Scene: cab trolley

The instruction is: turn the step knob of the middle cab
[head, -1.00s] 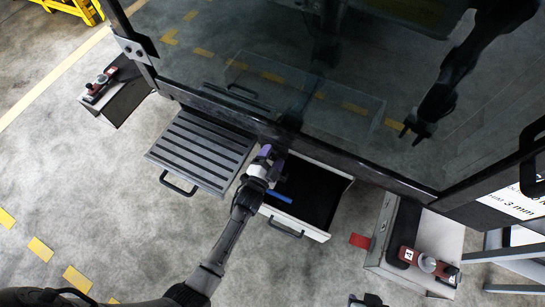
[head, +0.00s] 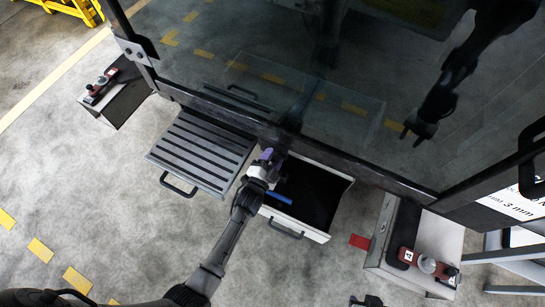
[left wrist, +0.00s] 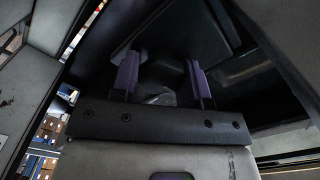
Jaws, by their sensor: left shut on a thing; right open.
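My left gripper (head: 268,156) reaches to the lower edge of the middle cab (head: 230,118), between the slatted step (head: 203,150) and the open drawer. In the left wrist view its two purple fingers (left wrist: 161,78) stand on either side of a dark part, which I take to be the step knob (left wrist: 160,72). They are shut on it. The knob's shape and turn are hard to make out in the dark, and the gripper hides it in the head view. My right gripper (head: 367,300) is open and apart at the bottom edge of the head view.
The open drawer (head: 340,200) holds a blue item (head: 279,198) right beside my left gripper. Boxes with red-and-grey controls stand at the left (head: 127,100) and right (head: 440,235). A red card (head: 360,242) lies on the floor. The floor in front is otherwise largely clear.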

